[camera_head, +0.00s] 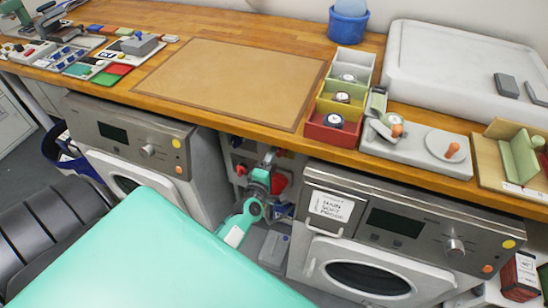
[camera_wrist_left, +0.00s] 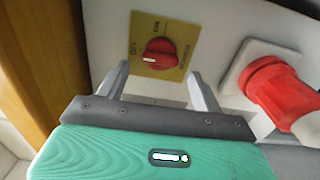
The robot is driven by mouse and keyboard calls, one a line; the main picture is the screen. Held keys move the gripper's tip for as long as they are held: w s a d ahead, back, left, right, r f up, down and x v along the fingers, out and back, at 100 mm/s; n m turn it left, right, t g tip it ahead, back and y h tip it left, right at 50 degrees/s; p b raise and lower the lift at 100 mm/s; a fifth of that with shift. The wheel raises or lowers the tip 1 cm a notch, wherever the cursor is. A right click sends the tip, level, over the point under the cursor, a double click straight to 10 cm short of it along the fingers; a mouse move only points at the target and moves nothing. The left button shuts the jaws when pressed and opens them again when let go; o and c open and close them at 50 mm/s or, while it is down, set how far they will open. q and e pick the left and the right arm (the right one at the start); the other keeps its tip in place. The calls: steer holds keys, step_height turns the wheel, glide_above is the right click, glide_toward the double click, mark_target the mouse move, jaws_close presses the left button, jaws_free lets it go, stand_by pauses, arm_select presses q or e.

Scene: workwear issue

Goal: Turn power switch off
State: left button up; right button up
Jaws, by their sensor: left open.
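The power switch is a red rotary knob (camera_wrist_left: 160,52) on a yellow plate (camera_wrist_left: 148,22) in the left wrist view. The plate has OFF lettering at its left edge and ON at its top edge. A white mark on the knob shows at its left side, near the OFF edge. My left gripper (camera_wrist_left: 160,86) has its two fingers spread, with the knob between and beyond their tips; contact cannot be told. In the head view the left gripper (camera_head: 267,163) is in the gap between the two machines and hides the switch. My right gripper is not in view.
A left machine (camera_head: 150,140) and a right machine (camera_head: 400,225) flank the narrow gap. The wooden worktop (camera_head: 265,135) overhangs it and carries trays, watches and a tan mat (camera_head: 230,80).

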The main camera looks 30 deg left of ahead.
arm_select(q)
steer(key=b+v, duration=0.1)
steer(key=v, duration=1)
steer(key=shift+s, duration=0.2)
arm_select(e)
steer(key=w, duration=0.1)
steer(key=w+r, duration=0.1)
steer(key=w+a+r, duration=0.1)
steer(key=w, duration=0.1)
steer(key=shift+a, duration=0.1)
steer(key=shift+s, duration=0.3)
